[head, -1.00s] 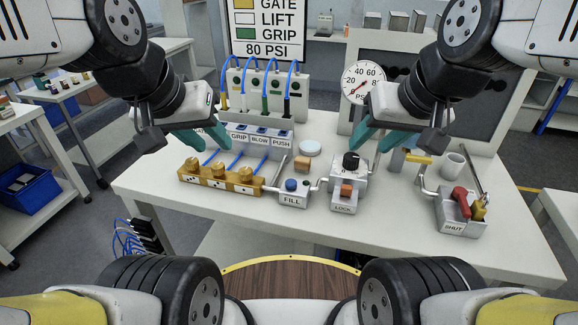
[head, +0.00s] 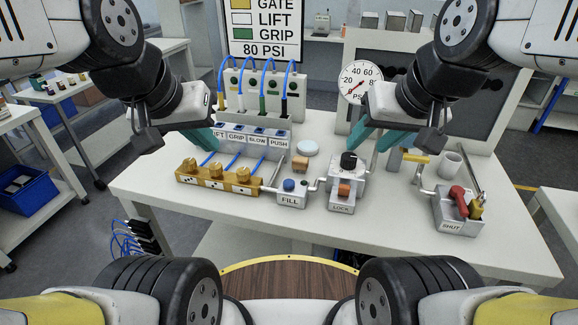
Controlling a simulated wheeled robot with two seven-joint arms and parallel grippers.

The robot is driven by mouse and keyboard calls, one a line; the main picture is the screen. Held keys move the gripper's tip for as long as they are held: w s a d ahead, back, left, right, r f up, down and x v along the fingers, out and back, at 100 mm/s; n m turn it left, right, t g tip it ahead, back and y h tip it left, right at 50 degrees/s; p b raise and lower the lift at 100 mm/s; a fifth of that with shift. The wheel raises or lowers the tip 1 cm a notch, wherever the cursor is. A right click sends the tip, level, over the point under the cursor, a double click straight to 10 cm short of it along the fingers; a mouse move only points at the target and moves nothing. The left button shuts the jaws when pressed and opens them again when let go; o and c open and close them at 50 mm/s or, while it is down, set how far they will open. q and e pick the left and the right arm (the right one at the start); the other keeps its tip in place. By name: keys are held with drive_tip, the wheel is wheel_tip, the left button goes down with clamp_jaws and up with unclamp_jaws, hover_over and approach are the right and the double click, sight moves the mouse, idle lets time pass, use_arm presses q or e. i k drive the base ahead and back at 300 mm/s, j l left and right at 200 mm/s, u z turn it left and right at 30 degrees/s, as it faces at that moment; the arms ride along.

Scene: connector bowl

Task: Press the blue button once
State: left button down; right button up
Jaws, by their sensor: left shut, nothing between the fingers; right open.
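The blue button (head: 289,184) is a round cap on top of a small grey box labelled FILL (head: 291,198), near the middle of the table. My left gripper (head: 214,145), with teal fingers, is shut and empty. It hangs in front of the row of labelled switches, up and to the left of the blue button. My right gripper (head: 373,140) is open and empty. Its teal fingers are up and to the right of the button, beside the black knob on the LOCK box. Neither gripper touches the blue button.
The LOCK box (head: 341,203) with a black knob (head: 349,160) stands right of the FILL box. A brass manifold (head: 215,178) lies to its left. A SHUT box with a red lever (head: 458,198) stands further right. The white table (head: 400,235) is clear in front.

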sight(288, 183)
drive_tip(key=k+j+z, duration=0.2)
drive_tip(key=z, duration=0.15)
drive_tip(key=k+j+z, duration=0.5)
drive_tip(key=z, duration=0.2)
